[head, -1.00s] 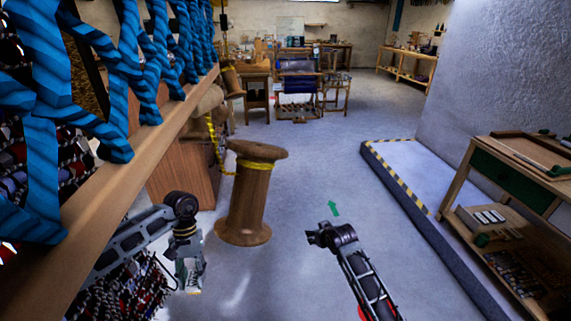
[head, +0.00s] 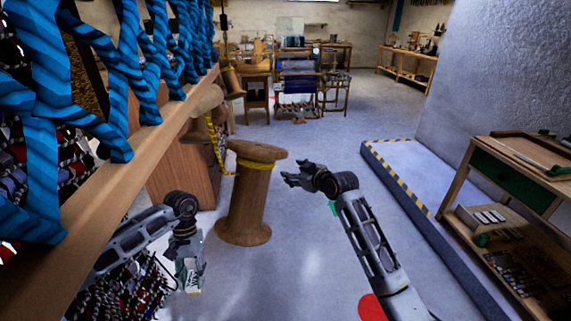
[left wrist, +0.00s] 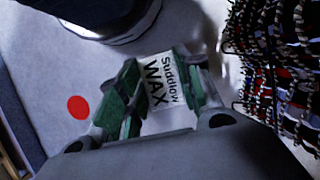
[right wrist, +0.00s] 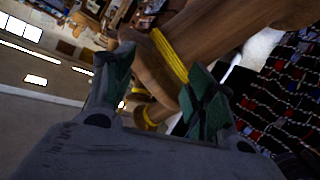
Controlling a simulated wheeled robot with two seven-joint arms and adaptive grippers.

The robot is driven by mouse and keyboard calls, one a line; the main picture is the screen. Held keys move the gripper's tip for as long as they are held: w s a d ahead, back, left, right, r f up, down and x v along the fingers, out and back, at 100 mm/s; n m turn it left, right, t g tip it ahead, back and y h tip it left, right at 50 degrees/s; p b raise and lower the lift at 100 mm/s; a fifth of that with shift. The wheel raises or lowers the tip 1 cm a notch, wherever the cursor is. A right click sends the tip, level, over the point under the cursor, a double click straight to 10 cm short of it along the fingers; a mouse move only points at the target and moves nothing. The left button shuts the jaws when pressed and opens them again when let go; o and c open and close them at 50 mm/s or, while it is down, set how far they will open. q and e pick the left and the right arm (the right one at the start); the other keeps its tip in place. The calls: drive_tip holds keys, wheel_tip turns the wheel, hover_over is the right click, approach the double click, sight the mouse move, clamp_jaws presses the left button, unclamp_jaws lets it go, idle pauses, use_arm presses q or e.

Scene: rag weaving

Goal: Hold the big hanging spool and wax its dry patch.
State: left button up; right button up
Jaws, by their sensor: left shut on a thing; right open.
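The big wooden spool (head: 248,207) hangs upright near the middle of the head view, with yellow cord around its upper part. I cannot make out a dry patch. My right gripper (head: 289,176) is open beside the spool's upper right side. In the right wrist view, the spool (right wrist: 205,30) and its yellow cord (right wrist: 170,55) show beyond and partly between the open fingers (right wrist: 155,95). My left gripper (head: 190,280) is low, left of the spool and apart from it. It is shut on a white-labelled wax block (left wrist: 164,82), whose label reads "Suddlow WAX".
A wooden beam (head: 120,175) with thick blue rope (head: 90,120) runs along the left. A raised platform with a striped edge (head: 400,188) and a wooden workbench (head: 520,165) stand at right. Open floor (head: 330,135) lies behind the spool.

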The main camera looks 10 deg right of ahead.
sight(267, 156)
drive_tip(key=shift+s+a+r+n+t+y, duration=0.15)
drive_tip(key=shift+a+r+n+y, duration=0.55)
drive_tip(key=shift+n, duration=1.25)
drive_tip(key=shift+s+a+r+n+t+y, duration=0.15)
drive_tip(key=shift+a+r+n+y, duration=0.5)
drive_tip(key=shift+n, duration=1.35)
drive_tip(key=shift+s+a+r+n+t+y, duration=0.2)
drive_tip(key=shift+a+r+n, duration=0.25)
drive_tip(key=shift+r+n, duration=1)
drive_tip(key=shift+f+n, duration=0.5)
drive_tip(key=shift+n, duration=0.1)
drive_tip(key=shift+w, duration=0.1)
drive_tip(key=shift+x, duration=5.95)
drive_tip(key=shift+a, duration=0.1)
clamp_jaws()
